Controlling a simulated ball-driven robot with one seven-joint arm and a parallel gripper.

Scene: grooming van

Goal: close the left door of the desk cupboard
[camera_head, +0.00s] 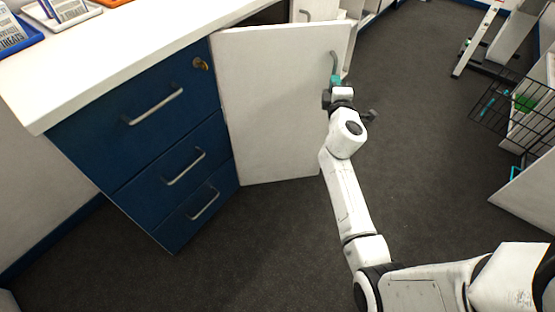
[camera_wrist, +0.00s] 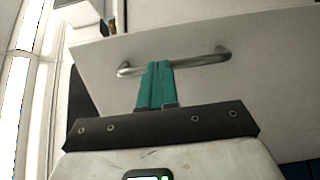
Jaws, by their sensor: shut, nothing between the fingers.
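The white left cupboard door (camera_head: 275,105) stands open, swung out from the desk beside the blue drawers. Its curved grey handle (camera_head: 333,60) is near the top of its free edge. My gripper (camera_head: 336,80) is at that edge, just below the top of the handle in the head view. In the wrist view, the teal fingers of my gripper (camera_wrist: 156,80) are together with nothing between them. Their tips overlap the handle (camera_wrist: 205,58) and hide part of its bar. I cannot tell whether they touch it. The door's face (camera_wrist: 270,80) fills much of the wrist view.
The blue drawers (camera_head: 150,140) with grey handles stand left of the door, under the white desktop (camera_head: 120,50). A key lock (camera_head: 201,64) is on the top drawer. A black wire basket (camera_head: 515,105) is at the right. The dark floor (camera_head: 420,150) between is clear.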

